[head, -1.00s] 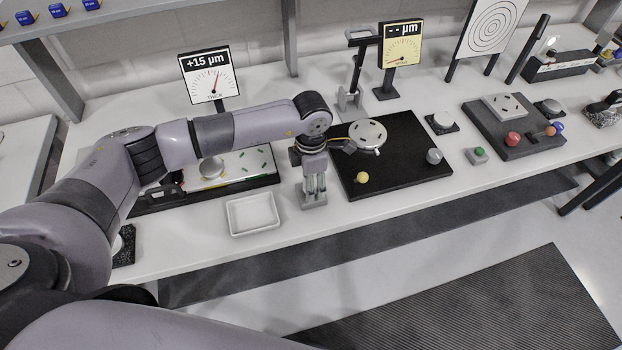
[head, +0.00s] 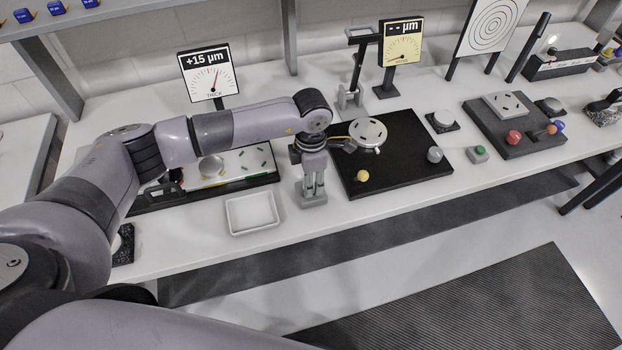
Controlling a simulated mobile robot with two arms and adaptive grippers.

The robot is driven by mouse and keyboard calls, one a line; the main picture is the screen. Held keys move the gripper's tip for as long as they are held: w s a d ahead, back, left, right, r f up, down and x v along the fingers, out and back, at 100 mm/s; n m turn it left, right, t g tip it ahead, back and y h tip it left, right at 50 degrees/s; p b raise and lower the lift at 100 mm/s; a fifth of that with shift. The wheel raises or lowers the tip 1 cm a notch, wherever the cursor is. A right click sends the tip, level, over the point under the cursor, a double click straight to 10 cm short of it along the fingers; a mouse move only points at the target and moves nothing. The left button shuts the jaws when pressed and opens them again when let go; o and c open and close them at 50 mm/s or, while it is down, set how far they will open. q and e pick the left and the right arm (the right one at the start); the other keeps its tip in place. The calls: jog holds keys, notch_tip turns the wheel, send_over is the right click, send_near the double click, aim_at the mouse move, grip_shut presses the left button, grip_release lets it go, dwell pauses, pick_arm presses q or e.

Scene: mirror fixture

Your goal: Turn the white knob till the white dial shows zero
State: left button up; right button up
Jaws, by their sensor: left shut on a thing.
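The white dial (head: 208,78) at the back left reads about +15 µm, its red needle just right of upright. A pale knob (head: 435,155), greyish white, stands at the right of the black plate (head: 395,182). A yellow knob (head: 362,176) sits near its front left, and a round silver mount (head: 368,132) at its back. My left gripper (head: 313,196) points down, left of the plate and apart from the pale knob. It is shut on a small grey thing, mostly hidden by the fingers. My right gripper is not in view.
A yellow dial (head: 401,43) showing dashes stands behind the plate. A white tray (head: 252,213) lies left of my gripper. A green button (head: 478,153) and a white round knob on a dark base (head: 443,121) are to the right. Bare table lies along the front edge.

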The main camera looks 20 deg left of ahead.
pick_arm(q)
jog(key=m+b, duration=0.2)
jog(key=b, duration=0.1)
jog(key=m+b, duration=0.2)
jog(key=b, duration=0.1)
jog(key=m+b, duration=0.1)
jog(key=b, duration=0.2)
jog(key=shift+w+f+m+b, duration=0.1)
jog(key=shift+f+m+b, duration=0.25)
jog(key=shift+m, duration=0.05)
jog(key=m+b, duration=0.8)
jog(key=b, duration=0.2)
jog(key=shift+r, duration=0.15)
jog(key=shift+r+m+b, duration=0.25)
jog(key=shift+m+b, duration=1.35)
jog(key=shift+m, duration=0.2)
jog(key=o, duration=1.1)
jog(key=shift+o, duration=0.2)
notch_tip(320, 180, up, 12)
